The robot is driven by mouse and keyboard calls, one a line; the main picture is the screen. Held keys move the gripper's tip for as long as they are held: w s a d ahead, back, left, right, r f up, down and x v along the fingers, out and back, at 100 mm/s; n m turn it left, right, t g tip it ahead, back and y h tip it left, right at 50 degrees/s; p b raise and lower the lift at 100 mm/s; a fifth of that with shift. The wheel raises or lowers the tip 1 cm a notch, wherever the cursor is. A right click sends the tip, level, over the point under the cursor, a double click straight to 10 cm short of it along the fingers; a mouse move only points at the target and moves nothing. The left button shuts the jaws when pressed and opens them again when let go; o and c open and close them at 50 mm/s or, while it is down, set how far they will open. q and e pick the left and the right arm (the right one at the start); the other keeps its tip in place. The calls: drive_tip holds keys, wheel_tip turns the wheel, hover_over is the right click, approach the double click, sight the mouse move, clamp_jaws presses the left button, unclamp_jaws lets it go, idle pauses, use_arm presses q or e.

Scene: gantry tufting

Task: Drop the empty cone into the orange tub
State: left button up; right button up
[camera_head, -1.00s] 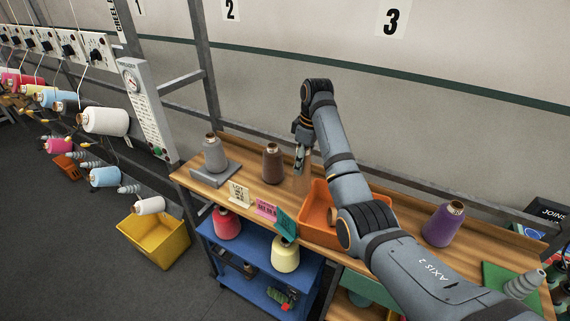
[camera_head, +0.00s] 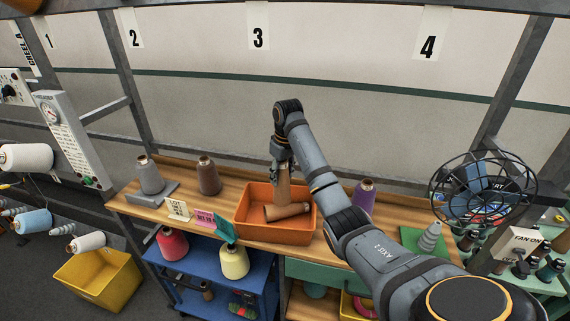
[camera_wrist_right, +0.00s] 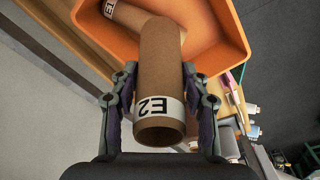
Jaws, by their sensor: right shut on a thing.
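My right gripper (camera_head: 284,168) is shut on an empty brown cardboard cone (camera_head: 283,186), held upright over the orange tub (camera_head: 244,222). In the right wrist view the held cone (camera_wrist_right: 160,75) sits between both fingers, with a white "E2" band near its end. The orange tub shows beyond it (camera_wrist_right: 236,40). Another brown cone (camera_head: 288,211) lies on its side in the tub, also with a white label. I cannot tell whether the held cone touches the lying one. My left gripper is not in view.
On the wooden bench (camera_head: 225,182), a grey cone (camera_head: 150,178) and a brown cone (camera_head: 209,176) stand left of the tub. A purple cone (camera_head: 364,194) stands right, behind my arm. A black fan (camera_head: 484,188) stands at the far right.

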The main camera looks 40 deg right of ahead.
drive_tip(key=shift+a+f, duration=0.2)
drive_tip(key=shift+f, duration=0.9)
drive_tip(key=o, duration=1.1)
drive_tip(key=shift+d, duration=0.25)
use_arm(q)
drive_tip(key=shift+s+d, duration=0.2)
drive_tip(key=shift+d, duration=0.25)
use_arm(e)
drive_tip(key=shift+f, duration=0.1)
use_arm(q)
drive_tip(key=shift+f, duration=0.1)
